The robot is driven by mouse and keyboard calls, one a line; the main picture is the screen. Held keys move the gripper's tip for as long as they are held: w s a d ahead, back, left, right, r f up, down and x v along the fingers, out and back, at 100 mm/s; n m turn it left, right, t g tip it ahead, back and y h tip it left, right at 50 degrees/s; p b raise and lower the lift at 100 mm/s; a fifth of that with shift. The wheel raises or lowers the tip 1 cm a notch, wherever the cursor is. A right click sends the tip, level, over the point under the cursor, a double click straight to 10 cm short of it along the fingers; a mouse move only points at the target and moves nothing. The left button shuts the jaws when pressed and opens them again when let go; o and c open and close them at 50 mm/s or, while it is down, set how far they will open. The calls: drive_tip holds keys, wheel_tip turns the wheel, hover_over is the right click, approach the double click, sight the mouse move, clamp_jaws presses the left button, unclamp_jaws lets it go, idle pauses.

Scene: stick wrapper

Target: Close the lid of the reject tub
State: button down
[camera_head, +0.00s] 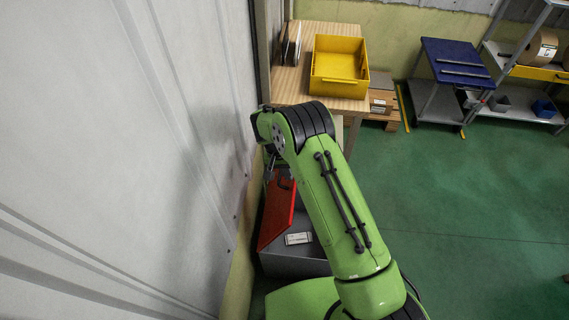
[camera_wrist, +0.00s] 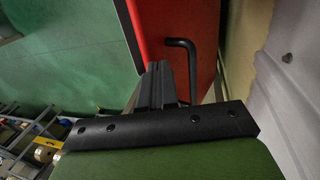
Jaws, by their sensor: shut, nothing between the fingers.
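The reject tub (camera_head: 290,262) is a grey box on the floor beside the wall, partly hidden behind my arm. Its red lid (camera_head: 275,214) stands tilted up on the tub's left side, toward the wall, so the tub is open. A small white item (camera_head: 298,239) shows in the tub. In the wrist view the red lid (camera_wrist: 172,25) fills the upper middle, with a black bent handle (camera_wrist: 190,62) on it. My gripper (camera_head: 270,172) is at the lid's far end, near the handle. In the wrist view its fingers (camera_wrist: 160,72) are shut and empty, left of the handle.
A pale panelled wall (camera_head: 150,130) runs close along the left of the lid. A wooden table (camera_head: 290,84) with a yellow bin (camera_head: 340,82) stands beyond my gripper. Green floor (camera_head: 470,220) is clear to the right. A blue-topped cart (camera_head: 455,60) and shelves stand at the back right.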

drive_tip(key=shift+d+f, duration=0.1)
drive_tip(key=shift+f, duration=0.3)
drive_tip(key=shift+d, duration=0.1)
